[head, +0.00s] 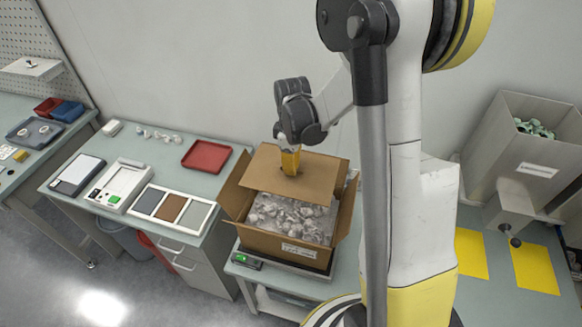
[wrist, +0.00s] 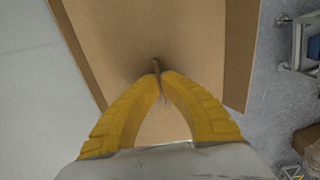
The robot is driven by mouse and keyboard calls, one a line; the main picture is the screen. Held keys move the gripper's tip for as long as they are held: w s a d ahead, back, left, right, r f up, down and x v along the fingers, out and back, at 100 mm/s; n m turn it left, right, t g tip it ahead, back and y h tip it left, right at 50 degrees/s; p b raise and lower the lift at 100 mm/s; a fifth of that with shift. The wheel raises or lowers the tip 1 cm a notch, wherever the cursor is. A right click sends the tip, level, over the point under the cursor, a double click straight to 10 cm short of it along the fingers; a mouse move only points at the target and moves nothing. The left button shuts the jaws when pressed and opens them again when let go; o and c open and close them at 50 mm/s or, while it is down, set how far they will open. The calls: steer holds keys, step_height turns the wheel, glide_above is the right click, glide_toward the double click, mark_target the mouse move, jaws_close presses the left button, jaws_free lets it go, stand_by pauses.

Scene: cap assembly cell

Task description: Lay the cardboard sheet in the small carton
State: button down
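The small carton (head: 268,240) stands open on a scale, its side flaps spread outward. Grey crumpled-looking contents (head: 290,218) fill its front part. The brown cardboard sheet (head: 312,178) lies over the back part of the carton opening in the head view; whether it touches the contents or rim is unclear. My gripper (head: 290,170) points down at the middle of the sheet. In the wrist view the yellow fingertips (wrist: 159,80) meet on a small raised tab of the sheet (wrist: 190,45), so the gripper looks shut on it.
The scale (head: 247,261) has a green display. A red tray (head: 207,156) and flat panels (head: 172,208) lie on the bench to the left. A tall grey bin (head: 490,140) with green parts stands at the right, near yellow mats (head: 534,268).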

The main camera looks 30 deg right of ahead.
steer(key=shift+s+f+b, duration=0.35)
steer(key=shift+s+f, duration=0.05)
steer(key=shift+f, duration=0.2)
step_height(320, 180, down, 12)
steer(key=b, duration=0.9)
steer(key=shift+w+r, duration=0.15)
steer(key=c, duration=1.5)
jaws_free()
steer(key=shift+c, duration=0.2)
steer(key=shift+r, duration=0.15)
